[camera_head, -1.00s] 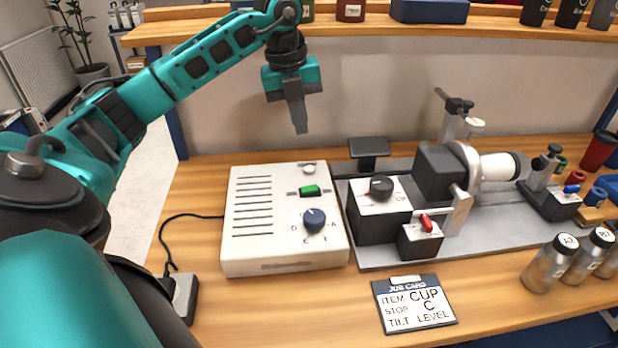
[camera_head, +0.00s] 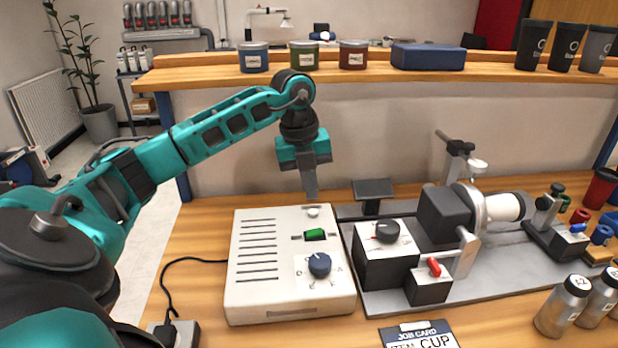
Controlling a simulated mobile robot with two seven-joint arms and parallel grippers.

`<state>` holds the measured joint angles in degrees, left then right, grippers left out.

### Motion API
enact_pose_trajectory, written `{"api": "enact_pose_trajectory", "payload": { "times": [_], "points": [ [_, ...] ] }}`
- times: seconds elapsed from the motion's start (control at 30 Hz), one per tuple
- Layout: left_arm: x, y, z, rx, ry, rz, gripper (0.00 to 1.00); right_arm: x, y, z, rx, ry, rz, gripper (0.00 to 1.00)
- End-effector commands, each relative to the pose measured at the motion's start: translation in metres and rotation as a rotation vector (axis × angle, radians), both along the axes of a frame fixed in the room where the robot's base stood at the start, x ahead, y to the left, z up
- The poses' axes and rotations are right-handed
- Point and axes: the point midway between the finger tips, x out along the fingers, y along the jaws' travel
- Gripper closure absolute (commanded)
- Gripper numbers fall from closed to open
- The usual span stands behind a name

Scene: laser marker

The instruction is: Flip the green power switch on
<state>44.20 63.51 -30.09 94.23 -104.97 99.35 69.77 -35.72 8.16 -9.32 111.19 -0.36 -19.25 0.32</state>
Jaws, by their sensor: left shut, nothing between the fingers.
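The green power switch (camera_head: 315,235) sits on the top face of a cream control box (camera_head: 250,300), right of its vent slots. A dark blue dial (camera_head: 319,265) is in front of it, and a small pale round button (camera_head: 313,211) is behind it. My left gripper (camera_head: 312,196) is shut and empty, pointing down above the back part of the box, behind the switch. Its tips look close to the pale button; whether they touch it I cannot tell. The switch is fully visible. My right gripper is not in view.
Metal bottles (camera_head: 563,307) stand at the front right. A job card (camera_head: 420,335) lies in front. A shelf (camera_head: 350,75) with tins runs behind.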

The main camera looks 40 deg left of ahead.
Motion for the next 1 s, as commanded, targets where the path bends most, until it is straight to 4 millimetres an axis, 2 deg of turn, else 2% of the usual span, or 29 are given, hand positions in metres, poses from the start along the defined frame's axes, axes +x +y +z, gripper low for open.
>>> {"api": "enact_pose_trajectory", "payload": {
  "times": [0.03, 0.2, 0.4, 0.6, 1.0],
  "points": [
    [0.001, -0.001, -0.013, -0.001, 0.005, 0.0, 1.0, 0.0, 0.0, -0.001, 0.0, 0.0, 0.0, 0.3],
    [0.005, -0.005, -0.048, -0.001, 0.004, 0.001, 1.0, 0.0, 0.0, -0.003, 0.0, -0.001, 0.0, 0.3],
    [0.009, -0.008, -0.078, 0.0, 0.003, 0.0, 1.0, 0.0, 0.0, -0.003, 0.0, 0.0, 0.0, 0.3],
    [0.011, -0.009, -0.09, 0.0, 0.0, 0.0, 1.0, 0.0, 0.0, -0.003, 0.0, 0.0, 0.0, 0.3],
    [0.012, -0.01, -0.093, 0.0, 0.0, 0.0, 1.0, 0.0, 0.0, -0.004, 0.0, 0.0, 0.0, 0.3]
  ]
}}
